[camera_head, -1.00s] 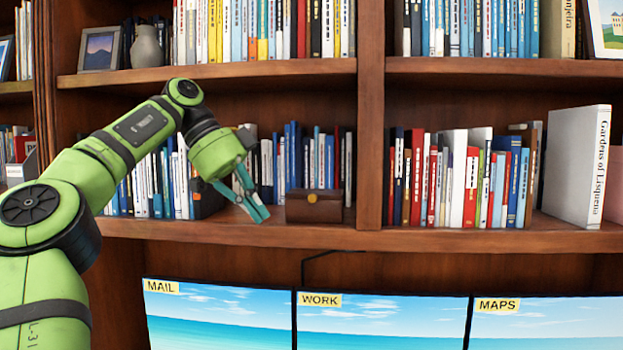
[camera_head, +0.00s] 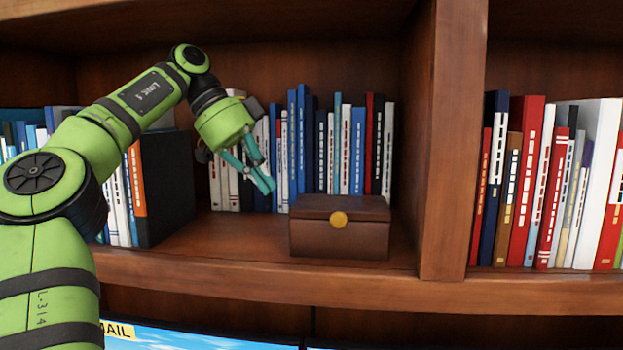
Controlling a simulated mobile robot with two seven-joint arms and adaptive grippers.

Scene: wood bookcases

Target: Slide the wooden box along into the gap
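The wooden box (camera_head: 338,238) is dark brown with a round yellow clasp. It sits upright at the front of the middle shelf, before a row of books. My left gripper (camera_head: 268,186) has teal fingers that meet at the tips, with nothing visible between them. The tips are just left of the box's upper left corner, and a small space shows between them and the box. Bare shelf lies left of the box, and a narrow bare strip lies between its right side and the upright divider (camera_head: 452,150). Which space is the gap, I cannot tell. My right gripper is not in view.
A black binder (camera_head: 166,188) stands left, its edge near bare shelf (camera_head: 235,232). Blue and white books (camera_head: 357,150) stand behind the box. More books (camera_head: 530,180) fill the bay right of the divider. A screen (camera_head: 190,338) shows below the shelf.

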